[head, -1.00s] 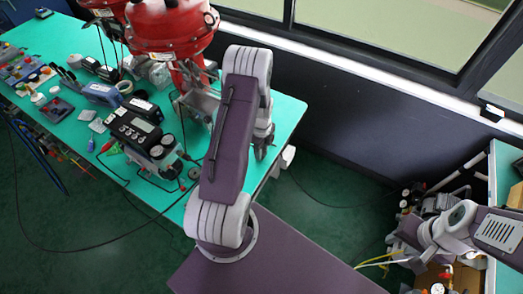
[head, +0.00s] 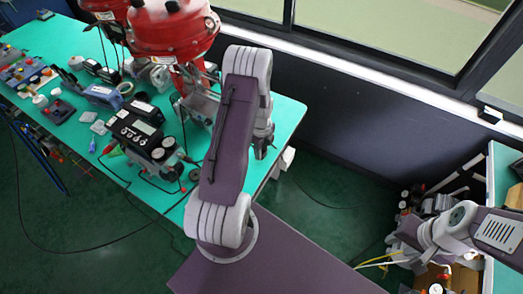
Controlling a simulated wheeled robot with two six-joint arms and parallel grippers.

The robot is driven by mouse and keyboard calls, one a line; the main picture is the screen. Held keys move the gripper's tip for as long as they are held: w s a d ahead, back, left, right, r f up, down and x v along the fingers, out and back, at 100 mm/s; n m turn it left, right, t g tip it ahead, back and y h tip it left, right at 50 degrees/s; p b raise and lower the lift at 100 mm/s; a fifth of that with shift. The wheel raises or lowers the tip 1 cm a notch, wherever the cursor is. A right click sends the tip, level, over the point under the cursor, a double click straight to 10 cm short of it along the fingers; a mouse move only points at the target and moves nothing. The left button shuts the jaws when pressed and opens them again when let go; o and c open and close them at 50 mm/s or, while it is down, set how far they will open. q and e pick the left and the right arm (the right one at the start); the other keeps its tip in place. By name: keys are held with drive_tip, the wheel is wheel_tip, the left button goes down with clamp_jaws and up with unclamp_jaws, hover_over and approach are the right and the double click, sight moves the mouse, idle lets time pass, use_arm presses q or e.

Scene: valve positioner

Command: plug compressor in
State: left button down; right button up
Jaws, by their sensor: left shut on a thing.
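The compressor seems to be the machine with gauges and fittings (head: 432,203) low at the right, partly hidden by my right arm. A thin dark cable (head: 325,207) lies on the floor between it and the teal bench. My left gripper (head: 262,150) hangs beyond my purple upper arm at the bench's right end. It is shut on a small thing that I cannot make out. My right gripper (head: 405,232) is low at the right, near the compressor. Its fingers are too small and cluttered to read. I cannot make out a plug or a socket.
The teal bench (head: 45,40) carries a red valve actuator (head: 172,32), a black positioner with gauges (head: 138,128) and tools. A white box (head: 287,158) is at its right end. Yellow and white lines (head: 378,261) run at the lower right. Floor between is open.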

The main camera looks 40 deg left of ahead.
use_arm(q)
drive_tip(key=shift+r+p, duration=1.65)
drive_tip(key=shift+r, duration=0.4)
drive_tip(key=shift+f, duration=0.1)
